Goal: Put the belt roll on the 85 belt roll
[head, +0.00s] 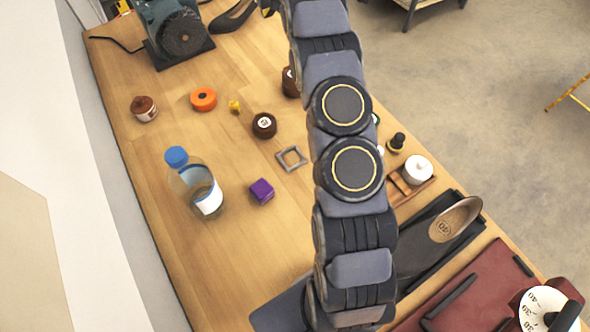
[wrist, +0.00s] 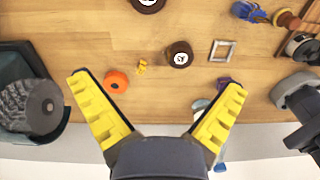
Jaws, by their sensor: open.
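Two dark brown belt rolls with white labels are in view; I cannot read either number for certain. One belt roll (head: 264,125) lies flat mid-table in the head view, and it also shows in the wrist view (wrist: 179,54) beyond my fingers. The other belt roll (head: 290,82) is partly hidden behind my arm in the head view; the top edge cuts it off in the wrist view (wrist: 148,4). The rolls lie apart. My gripper (wrist: 157,83) is wide open and empty, with bare wood and small items between and beyond its yellow fingers. The head view does not show it.
Near the rolls are an orange roll (head: 203,99), a yellow piece (head: 234,106), a grey square frame (head: 291,158), a purple block (head: 262,191) and a bottle (head: 205,195). A brown-topped jar (head: 145,109) and a grinder (head: 178,35) stand farther left.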

